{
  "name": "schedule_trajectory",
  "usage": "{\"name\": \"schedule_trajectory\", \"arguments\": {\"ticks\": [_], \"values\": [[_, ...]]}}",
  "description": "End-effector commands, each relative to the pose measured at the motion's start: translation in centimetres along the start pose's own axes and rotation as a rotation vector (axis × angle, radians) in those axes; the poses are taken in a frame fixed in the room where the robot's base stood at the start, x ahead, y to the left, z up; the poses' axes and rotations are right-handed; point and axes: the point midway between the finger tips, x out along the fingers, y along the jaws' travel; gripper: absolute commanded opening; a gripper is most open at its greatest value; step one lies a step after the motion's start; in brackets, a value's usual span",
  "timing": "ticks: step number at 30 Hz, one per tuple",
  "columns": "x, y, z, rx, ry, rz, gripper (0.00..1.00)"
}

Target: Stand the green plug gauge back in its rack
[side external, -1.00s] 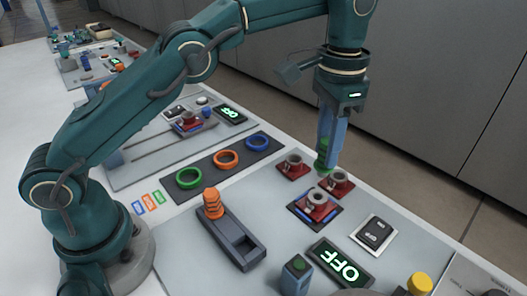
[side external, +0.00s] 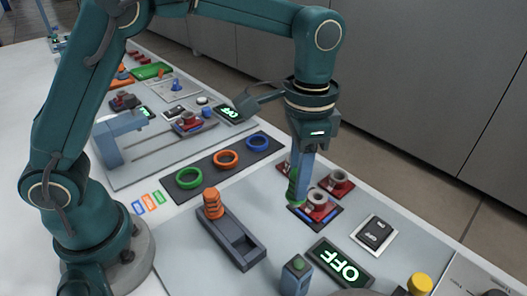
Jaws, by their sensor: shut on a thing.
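My gripper (side external: 298,176) points down with its blue fingers shut on the green plug gauge (side external: 293,188). Only part of the gauge shows; the fingers hide the rest. It hangs upright just left of the front red block with a metal cup (side external: 317,206); I cannot tell whether it touches anything. A dark grey holder (side external: 238,246) with an elongated recess lies to the left and nearer the camera. An orange ribbed plug (side external: 212,204) stands at its far end. I cannot tell for certain which fixture is the rack.
A dark mat (side external: 197,190) holds green, orange and blue rings behind the holder. The grey panel between holder and red blocks is clear.

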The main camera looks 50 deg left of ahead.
Motion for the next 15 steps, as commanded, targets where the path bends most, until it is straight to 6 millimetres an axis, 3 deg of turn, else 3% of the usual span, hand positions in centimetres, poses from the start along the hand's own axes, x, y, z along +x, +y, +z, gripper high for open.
{"name": "schedule_trajectory", "arguments": {"ticks": [9, 15], "values": [[0.3, 2.6, 6.3, 0.068, -0.004, 0.000, 0.00], [0.1, 3.6, 9.3, 0.097, -0.003, -0.001, 0.00]]}}
